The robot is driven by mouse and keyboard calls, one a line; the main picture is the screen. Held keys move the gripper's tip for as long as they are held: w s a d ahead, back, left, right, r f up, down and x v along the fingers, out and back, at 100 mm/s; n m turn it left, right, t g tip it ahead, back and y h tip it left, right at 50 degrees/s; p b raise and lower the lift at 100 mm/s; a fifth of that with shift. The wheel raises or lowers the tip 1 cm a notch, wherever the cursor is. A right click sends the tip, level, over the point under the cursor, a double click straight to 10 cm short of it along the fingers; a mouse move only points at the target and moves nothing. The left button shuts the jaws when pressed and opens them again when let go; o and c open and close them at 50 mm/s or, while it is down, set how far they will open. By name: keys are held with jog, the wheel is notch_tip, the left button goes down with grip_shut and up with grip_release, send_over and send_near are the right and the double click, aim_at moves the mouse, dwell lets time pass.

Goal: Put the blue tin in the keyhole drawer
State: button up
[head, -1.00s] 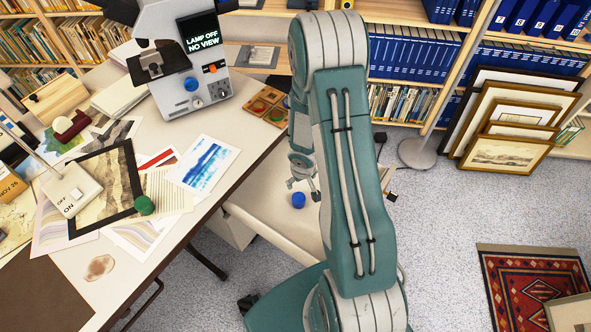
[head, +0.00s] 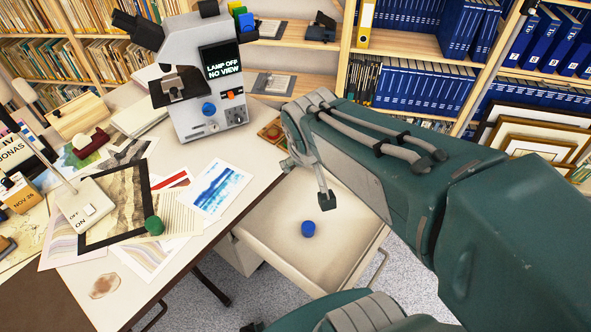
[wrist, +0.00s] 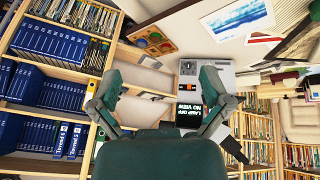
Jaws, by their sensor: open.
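The blue tin (head: 308,229) sits on the floor of a pulled-out, pale drawer (head: 270,222) under the desk. No keyhole shows on the drawer from this angle; its handle is at the right front. My gripper (head: 307,184) is open and empty, above the drawer and apart from the tin. In the wrist view, my gripper (wrist: 160,85) has its two fingers spread wide with nothing between them. The wrist view points toward the shelves and microscope, and the blue tin does not show there.
A green round object (head: 154,225) lies by the prints on the desk (head: 120,290). A microscope (head: 205,85) stands at the desk's back. Framed prints (head: 535,130) lean at the right.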

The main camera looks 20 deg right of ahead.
jog(key=s+a+r+n+y, duration=0.1)
jog(key=s+a+r+y, duration=0.1)
jog(key=s+a+r, duration=0.2)
jog(key=s, duration=0.3)
jog(key=shift+s+a+r+t, duration=0.25)
jog(key=shift+s+a+t, duration=0.1)
jog(key=shift+a+t, duration=0.05)
